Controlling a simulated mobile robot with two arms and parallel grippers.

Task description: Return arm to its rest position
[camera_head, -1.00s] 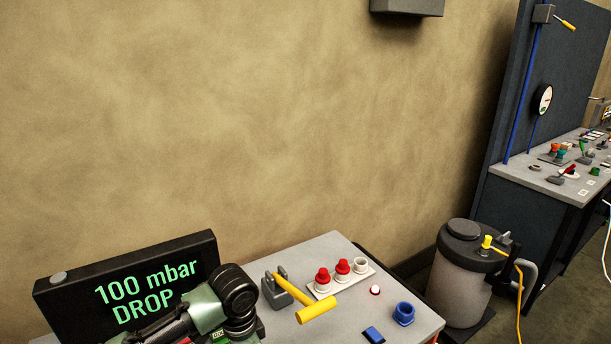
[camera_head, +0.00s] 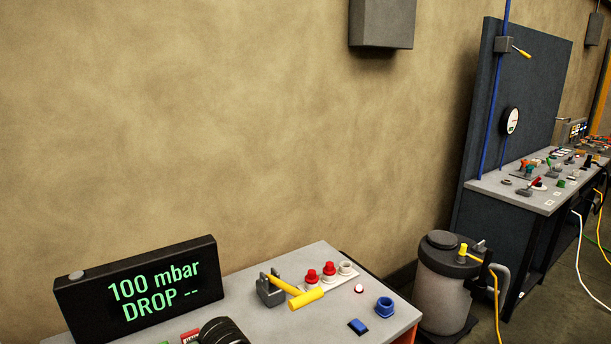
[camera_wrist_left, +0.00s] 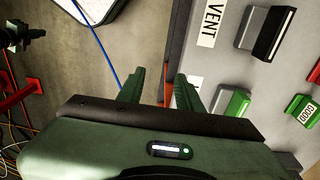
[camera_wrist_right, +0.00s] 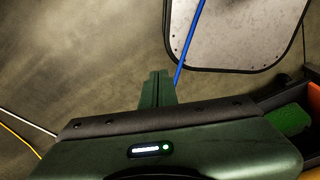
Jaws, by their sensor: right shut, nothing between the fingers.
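In the left wrist view my left gripper (camera_wrist_left: 160,88) is open, its two green fingers apart with nothing between them. It hangs over the edge of a grey bench panel with a VENT label. In the right wrist view my right gripper (camera_wrist_right: 157,88) is shut and empty, its green fingers together above the floor.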

